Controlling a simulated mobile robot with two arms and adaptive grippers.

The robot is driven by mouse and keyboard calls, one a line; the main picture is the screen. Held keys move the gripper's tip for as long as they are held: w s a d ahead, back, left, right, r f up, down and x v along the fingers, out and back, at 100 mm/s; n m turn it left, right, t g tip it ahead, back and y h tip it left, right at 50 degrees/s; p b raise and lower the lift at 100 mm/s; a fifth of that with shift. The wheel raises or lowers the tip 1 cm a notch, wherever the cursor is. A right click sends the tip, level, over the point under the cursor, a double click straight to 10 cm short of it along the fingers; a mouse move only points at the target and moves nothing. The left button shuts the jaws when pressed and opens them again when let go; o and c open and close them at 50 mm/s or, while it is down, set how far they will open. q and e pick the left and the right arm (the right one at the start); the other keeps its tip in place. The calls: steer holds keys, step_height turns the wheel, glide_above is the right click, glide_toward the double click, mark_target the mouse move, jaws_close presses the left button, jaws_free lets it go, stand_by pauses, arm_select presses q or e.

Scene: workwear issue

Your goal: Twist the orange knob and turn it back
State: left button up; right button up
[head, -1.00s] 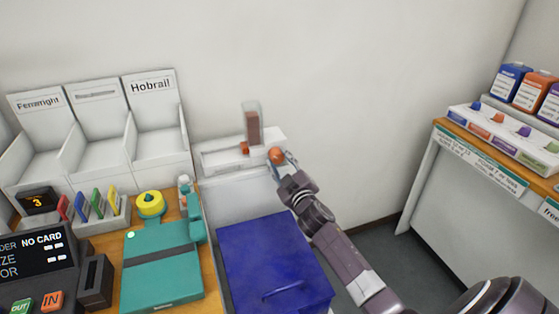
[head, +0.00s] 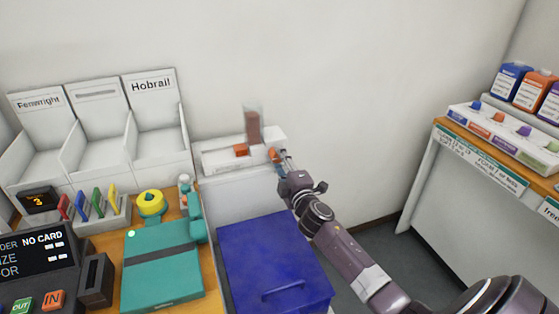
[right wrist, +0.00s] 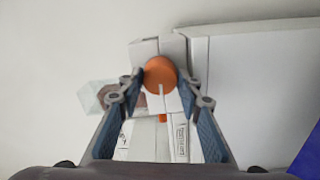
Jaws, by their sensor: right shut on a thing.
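The orange knob (right wrist: 160,74) is on a white device (head: 222,158) that stands against the back wall. A clear holder with a brown filling (head: 252,125) rises from the device. My right gripper (head: 279,157) is at the knob, and in the right wrist view its fingertips (right wrist: 160,80) sit on both sides of the knob, shut on it. A pale line on the knob points down in that view. In the head view the fingers hide much of the knob. An orange block (head: 240,150) is on the device's front. My left gripper is not in view.
A blue lidded bin (head: 270,255) stands in front of the device. To the left are a teal box (head: 160,285), a yellow roll (head: 150,203) and white labelled bins (head: 155,120). A shelf with bottles (head: 525,92) is at the right.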

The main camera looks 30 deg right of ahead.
stand_by(0.5)
steer(key=o, duration=1.2)
steer(key=shift+c, duration=0.2)
steer(key=shift+s, duration=0.1)
steer(key=v, duration=0.8)
